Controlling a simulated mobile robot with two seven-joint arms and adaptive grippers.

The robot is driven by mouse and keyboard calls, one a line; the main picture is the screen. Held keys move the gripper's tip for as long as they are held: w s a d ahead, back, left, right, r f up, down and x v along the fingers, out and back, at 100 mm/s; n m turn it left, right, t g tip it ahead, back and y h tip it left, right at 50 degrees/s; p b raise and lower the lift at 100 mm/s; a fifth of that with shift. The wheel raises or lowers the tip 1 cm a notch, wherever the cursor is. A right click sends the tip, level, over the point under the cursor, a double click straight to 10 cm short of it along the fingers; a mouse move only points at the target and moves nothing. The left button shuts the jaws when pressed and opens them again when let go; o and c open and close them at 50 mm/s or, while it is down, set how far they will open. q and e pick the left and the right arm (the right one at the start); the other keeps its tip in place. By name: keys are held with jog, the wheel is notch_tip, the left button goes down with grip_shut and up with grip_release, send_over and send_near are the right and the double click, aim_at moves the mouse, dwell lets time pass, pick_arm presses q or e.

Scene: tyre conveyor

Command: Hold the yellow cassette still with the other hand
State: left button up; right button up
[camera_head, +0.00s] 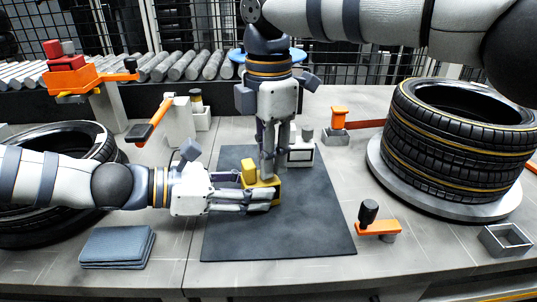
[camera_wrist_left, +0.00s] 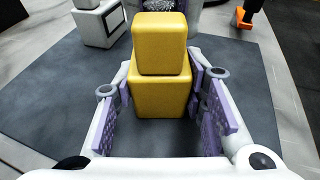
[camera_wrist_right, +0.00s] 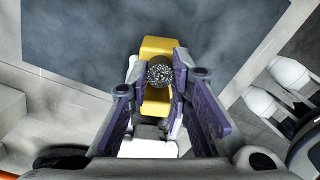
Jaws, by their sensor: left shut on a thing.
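The yellow cassette (camera_head: 263,188) sits on the dark mat (camera_head: 300,232), with a smaller block standing up from its body. My left gripper (camera_head: 272,200) is shut on the cassette from the left side; in the left wrist view its fingers lie on both sides of the cassette's lower body (camera_wrist_left: 160,98). My right gripper (camera_head: 268,176) points down over the cassette. In the right wrist view its fingers flank a grey speckled round piece (camera_wrist_right: 159,72) beside the yellow cassette (camera_wrist_right: 157,46). I cannot tell whether they close on it.
A blue-grey folded cloth (camera_head: 117,246) lies at the front left. Stacked tyres (camera_head: 455,140) stand on a round plate at right, and another tyre (camera_head: 75,140) lies at left. A white box (camera_head: 301,153) is behind the cassette. The front of the mat is clear.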

jog(key=shift+n, duration=0.3)
grip_shut()
jog(key=shift+n, duration=2.5)
jog(key=o, duration=0.9)
grip_release()
jog(key=shift+c, duration=0.2)
notch_tip(320, 180, up, 12)
